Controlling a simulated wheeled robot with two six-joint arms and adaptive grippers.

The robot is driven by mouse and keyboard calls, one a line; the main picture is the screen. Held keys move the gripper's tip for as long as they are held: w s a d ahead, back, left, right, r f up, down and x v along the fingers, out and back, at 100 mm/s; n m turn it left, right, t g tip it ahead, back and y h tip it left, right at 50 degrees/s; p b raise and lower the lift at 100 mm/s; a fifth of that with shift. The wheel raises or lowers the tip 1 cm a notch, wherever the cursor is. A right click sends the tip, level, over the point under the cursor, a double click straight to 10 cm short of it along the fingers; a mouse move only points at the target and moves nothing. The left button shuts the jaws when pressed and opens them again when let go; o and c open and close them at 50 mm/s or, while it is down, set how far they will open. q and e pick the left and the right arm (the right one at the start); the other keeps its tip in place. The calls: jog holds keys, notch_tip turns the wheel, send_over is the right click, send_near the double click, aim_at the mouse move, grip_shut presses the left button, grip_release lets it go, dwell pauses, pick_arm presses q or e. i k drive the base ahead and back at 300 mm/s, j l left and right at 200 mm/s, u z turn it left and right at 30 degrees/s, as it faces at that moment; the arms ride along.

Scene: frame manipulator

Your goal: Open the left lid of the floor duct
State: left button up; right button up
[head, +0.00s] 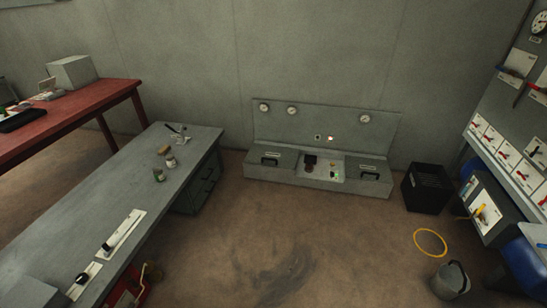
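The floor duct (318,188) is a low grey metal box against the back wall, with an upright back panel (345,120) carrying round gauges. Its left lid (285,157) is a flat grey cover with a dark handle (270,161), and it lies closed. The right lid (381,177) has a similar dark handle and also lies closed. Between the lids is a light panel (321,172) with dark and green controls. Neither of my grippers shows in the head view, and nothing touches the lids.
A grey workbench (95,215) with small items runs along the left. A black crate (427,188) stands right of the duct. A yellow ring (430,242) and a metal bucket (450,280) are on the right floor. The floor before the duct is clear.

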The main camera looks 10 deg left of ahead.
aim_at(283, 157)
jog(key=i+j, duration=0.25)
jog(key=i, duration=0.25)
jog(key=i+j, duration=0.3)
jog(key=i, duration=0.15)
jog(key=i+j, duration=0.25)
jog(key=i, duration=0.25)
jog(key=i+j, duration=0.3)
jog(key=i, duration=0.2)
jog(key=i+j, duration=0.25)
jog(key=i, duration=0.2)
jog(key=i+j, duration=0.25)
jog(key=i, duration=0.25)
jog(key=i+j, duration=0.3)
jog(key=i, duration=0.15)
jog(key=i+j, duration=0.25)
jog(key=i, duration=0.25)
